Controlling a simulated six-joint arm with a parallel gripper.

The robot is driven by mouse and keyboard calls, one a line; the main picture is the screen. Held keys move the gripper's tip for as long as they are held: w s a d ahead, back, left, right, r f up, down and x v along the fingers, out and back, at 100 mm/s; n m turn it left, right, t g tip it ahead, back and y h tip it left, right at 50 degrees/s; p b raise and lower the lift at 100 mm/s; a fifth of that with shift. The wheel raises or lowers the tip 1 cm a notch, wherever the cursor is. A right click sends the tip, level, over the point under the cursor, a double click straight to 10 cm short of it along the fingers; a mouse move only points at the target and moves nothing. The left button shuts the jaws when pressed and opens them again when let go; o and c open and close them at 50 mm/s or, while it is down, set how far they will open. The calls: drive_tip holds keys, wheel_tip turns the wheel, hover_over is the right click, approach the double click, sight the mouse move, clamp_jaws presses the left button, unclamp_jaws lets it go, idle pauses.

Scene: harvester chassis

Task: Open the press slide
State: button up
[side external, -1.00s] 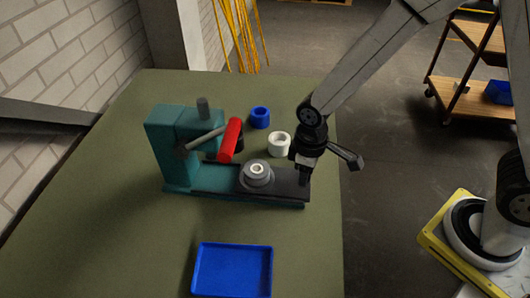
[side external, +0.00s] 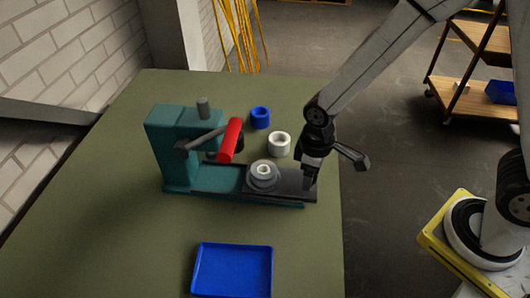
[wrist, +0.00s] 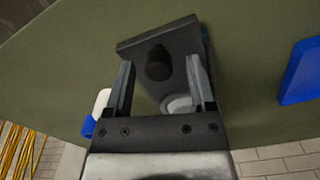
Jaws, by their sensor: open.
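The teal press (side external: 172,150) stands on the green table, with a red-handled lever (side external: 230,140). Its dark slide (side external: 291,190) runs along the base and sticks out a little past the base's right end. A grey round seat with a pale ring-shaped part (side external: 263,172) sits on the slide. My gripper (side external: 310,182) points down at the slide's right end. In the wrist view my gripper (wrist: 160,62) has its fingers apart on either side of a dark knob (wrist: 158,66) on the slide (wrist: 180,35). I cannot tell whether a finger touches the knob.
A white ring (side external: 279,144) and a blue ring (side external: 260,117) stand behind the slide, near my gripper. A blue tray (side external: 232,272) lies at the front of the table. The table's right edge is close beyond the slide's end.

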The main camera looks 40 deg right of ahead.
drive_tip(key=shift+r, duration=3.85)
drive_tip(key=s+d+m+t, duration=0.1)
drive_tip(key=s+d+m, duration=0.1)
drive_tip(key=d, duration=0.3)
drive_tip(key=s+d+f+m+t, duration=0.1)
drive_tip(key=s+d+m, duration=0.1)
drive_tip(key=d+m, duration=0.2)
drive_tip(key=shift+d+f+t, duration=0.15)
drive_tip(key=shift+d+t, duration=0.15)
drive_tip(key=shift+d, duration=0.45)
